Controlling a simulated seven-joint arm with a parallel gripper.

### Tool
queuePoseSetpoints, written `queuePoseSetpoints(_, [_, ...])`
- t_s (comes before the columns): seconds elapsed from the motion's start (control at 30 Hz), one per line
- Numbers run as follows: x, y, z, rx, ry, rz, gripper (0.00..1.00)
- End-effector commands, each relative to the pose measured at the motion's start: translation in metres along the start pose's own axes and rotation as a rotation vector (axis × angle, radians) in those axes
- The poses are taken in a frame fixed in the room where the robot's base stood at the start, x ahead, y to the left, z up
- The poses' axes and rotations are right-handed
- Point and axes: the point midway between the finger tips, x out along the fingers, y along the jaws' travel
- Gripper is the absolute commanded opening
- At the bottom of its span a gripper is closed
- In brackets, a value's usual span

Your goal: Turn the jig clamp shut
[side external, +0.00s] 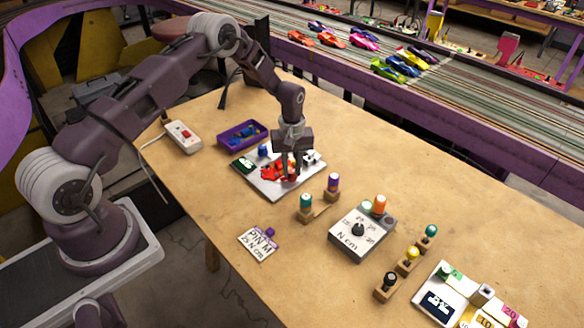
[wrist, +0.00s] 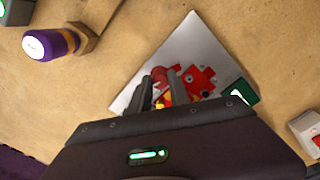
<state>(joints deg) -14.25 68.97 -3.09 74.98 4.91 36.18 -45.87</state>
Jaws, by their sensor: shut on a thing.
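The jig is a pale plate (side external: 262,189) on the table with red parts on it; it also shows in the wrist view (wrist: 190,35). A bright red body (wrist: 200,82) with dark round holes lies on the plate. My gripper (side external: 289,174) points down over the plate's middle. In the wrist view its two dark fingers (wrist: 162,88) are shut on a darker red piece (wrist: 160,76), which looks like the clamp's handle. The fingers hide much of it, so I cannot tell how far the clamp is turned.
A purple tray (side external: 242,135) with blue parts and a white switch box (side external: 182,136) stand behind-left. Wooden holders with a green-capped tool (side external: 305,203) and a purple-capped tool (side external: 333,184) stand close in front. A grey N cm box (side external: 361,236) is further right.

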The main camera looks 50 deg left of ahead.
Motion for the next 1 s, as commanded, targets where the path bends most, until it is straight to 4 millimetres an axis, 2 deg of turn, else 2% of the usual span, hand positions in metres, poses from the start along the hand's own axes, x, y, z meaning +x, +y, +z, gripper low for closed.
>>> queuePoseSetpoints(1.0, [-0.0010, -0.0002, -0.0008, 0.945, 0.001, 0.001, 0.00])
